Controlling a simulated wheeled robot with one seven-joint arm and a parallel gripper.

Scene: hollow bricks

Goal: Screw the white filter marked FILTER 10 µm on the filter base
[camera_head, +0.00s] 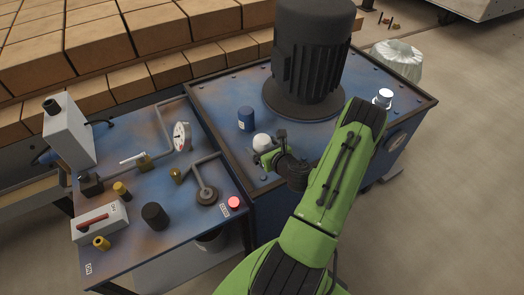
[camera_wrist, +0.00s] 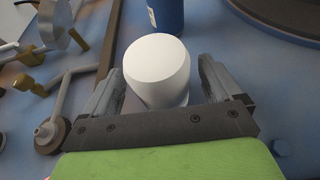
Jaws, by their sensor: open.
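A plain white, rounded cylinder (camera_wrist: 157,68), which looks like the white filter, stands on the blue tank top. It also shows in the head view (camera_head: 262,141). No marking is readable on it. My gripper (camera_wrist: 160,78) is open, with one finger on each side of the white cylinder. A small gap seems to show at each side, but contact is hard to judge. In the head view my gripper (camera_head: 266,156) reaches it from the front right. The cylinder's lower end is mostly hidden by my gripper, so I cannot tell what it sits on.
A blue cylinder (camera_head: 246,118) stands just behind the white one. A large dark motor (camera_head: 312,50) rises behind. A bright metallic cap (camera_head: 383,97) is at the tank's right corner. A lower panel (camera_head: 150,185) at left carries a gauge (camera_head: 182,136), lever and knobs.

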